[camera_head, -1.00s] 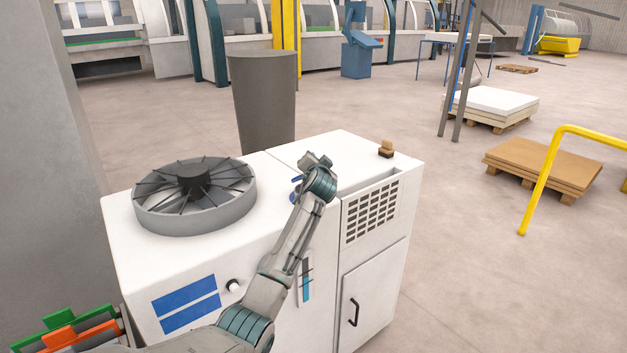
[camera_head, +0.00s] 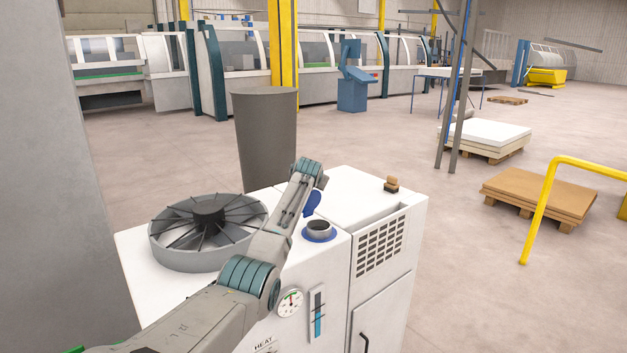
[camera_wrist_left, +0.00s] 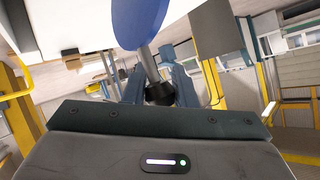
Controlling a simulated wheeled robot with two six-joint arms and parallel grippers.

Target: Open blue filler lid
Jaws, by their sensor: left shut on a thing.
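The blue filler lid (camera_head: 312,203) is raised and tilted on edge behind the filler neck (camera_head: 319,229), a dark, short open cylinder on a blue ring. The neck's mouth is uncovered. In the left wrist view the lid (camera_wrist_left: 140,20) is a blue disc with a grey stem ending in a dark knob (camera_wrist_left: 158,92). My left gripper (camera_wrist_left: 158,88) is shut on this knob. In the head view my left arm reaches over the white cabinet, and the wrist hides the fingers. Whether a hinge joins lid and neck is hidden. My right gripper is not in view.
The white cabinet (camera_head: 360,195) carries a large round fan (camera_head: 208,232) left of the neck and a small brown-topped knob (camera_head: 391,184) at right. A gauge (camera_head: 290,303) sits on its front. A grey bin (camera_head: 266,140) stands behind.

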